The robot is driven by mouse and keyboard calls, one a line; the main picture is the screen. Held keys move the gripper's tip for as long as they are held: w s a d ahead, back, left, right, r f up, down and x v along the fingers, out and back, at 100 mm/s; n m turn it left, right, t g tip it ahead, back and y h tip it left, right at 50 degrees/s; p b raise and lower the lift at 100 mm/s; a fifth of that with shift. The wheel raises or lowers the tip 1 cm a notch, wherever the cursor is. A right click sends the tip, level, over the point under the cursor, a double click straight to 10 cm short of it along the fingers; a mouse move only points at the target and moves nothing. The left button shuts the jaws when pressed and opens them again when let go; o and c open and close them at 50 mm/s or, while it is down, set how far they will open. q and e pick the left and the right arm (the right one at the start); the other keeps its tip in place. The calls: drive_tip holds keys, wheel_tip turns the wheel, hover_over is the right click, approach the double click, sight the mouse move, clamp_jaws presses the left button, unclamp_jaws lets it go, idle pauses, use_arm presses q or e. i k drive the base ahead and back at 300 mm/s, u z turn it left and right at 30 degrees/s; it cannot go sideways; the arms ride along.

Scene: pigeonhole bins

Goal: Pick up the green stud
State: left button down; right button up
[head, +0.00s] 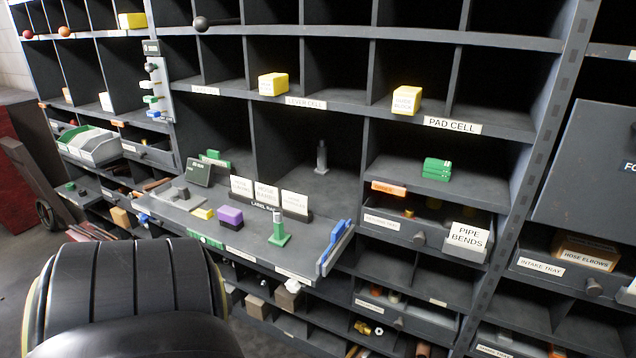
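A green stud (279,232), an upright post on a flat green foot with a pale patch near its top, stands on the pulled-out label shelf (255,252), towards its right end. A purple block (230,216) lies to its left, and white label cards stand behind it. A similar grey stud (321,160) stands in the open cell behind. A large dark ribbed part, apparently of my own arm, fills the lower left. Neither of my grippers shows in the head view, so nothing is seen touching the stud.
A blue item (335,240) lies at the shelf's right end. A yellow block (203,213) and grey pieces (173,194) lie further left. Dividers and shelf edges surround the cells; the space above the stud looks clear.

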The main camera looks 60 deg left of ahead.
sight(280, 237)
drive_tip(key=u, duration=2.25)
drive_tip(key=k, duration=0.5)
drive_tip(key=u, duration=0.65)
drive_tip(key=i, duration=0.55)
drive_tip(key=z, duration=0.15)
